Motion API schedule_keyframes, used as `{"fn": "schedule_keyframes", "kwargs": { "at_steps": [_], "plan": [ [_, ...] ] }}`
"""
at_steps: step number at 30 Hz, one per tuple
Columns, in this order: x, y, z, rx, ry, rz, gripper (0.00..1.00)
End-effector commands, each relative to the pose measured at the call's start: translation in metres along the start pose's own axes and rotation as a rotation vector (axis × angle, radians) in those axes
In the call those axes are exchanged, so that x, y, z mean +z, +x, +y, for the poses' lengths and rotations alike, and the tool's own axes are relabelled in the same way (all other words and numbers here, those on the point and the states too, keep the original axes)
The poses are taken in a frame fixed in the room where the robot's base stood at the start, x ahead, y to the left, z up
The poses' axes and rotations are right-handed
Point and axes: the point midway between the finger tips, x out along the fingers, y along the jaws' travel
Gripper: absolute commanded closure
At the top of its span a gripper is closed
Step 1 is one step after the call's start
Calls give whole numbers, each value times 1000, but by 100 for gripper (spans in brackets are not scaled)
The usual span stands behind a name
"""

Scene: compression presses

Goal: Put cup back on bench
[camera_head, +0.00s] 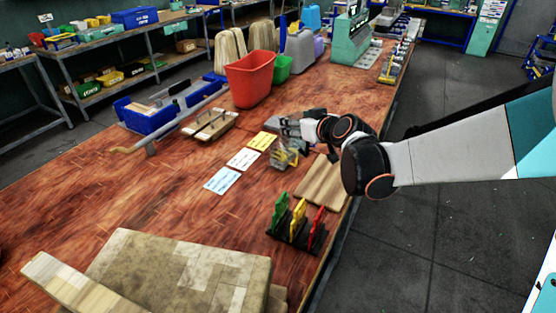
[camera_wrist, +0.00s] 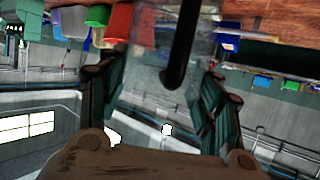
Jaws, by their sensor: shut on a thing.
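My gripper (camera_head: 290,134) reaches in from the right over the wooden bench (camera_head: 180,170). It is shut on a clear, see-through cup (camera_head: 285,156), which shows only faintly in the head view. In the wrist view the cup (camera_wrist: 150,75) stands between the two dark fingers of my gripper (camera_wrist: 160,95), with a thick dark bar in front of or behind it. The cup is close over the bench near the yellow card; I cannot tell whether its base touches the wood.
Yellow (camera_head: 263,141), white (camera_head: 243,159) and blue (camera_head: 222,180) cards lie left of the gripper. A wooden board (camera_head: 322,185) lies below it. A rack of coloured clips (camera_head: 296,226) stands nearer. A red bin (camera_head: 249,79) stands behind. Bare bench lies at left.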

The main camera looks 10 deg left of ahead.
Motion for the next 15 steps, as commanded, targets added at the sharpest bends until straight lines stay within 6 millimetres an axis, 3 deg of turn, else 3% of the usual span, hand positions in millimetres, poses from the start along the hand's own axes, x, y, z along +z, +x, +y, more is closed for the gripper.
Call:
{"fn": "schedule_keyframes", "kwargs": {
  "at_steps": [1, 6, 11, 15],
  "plan": [
    [-2, 24, -13, -52, -19, 0, 83],
    [-14, 68, -46, -174, -71, 0, 83],
    [-17, 84, -59, -221, -92, -1, 83],
    [0, 94, -61, -229, -96, -1, 83]
  ]
}}
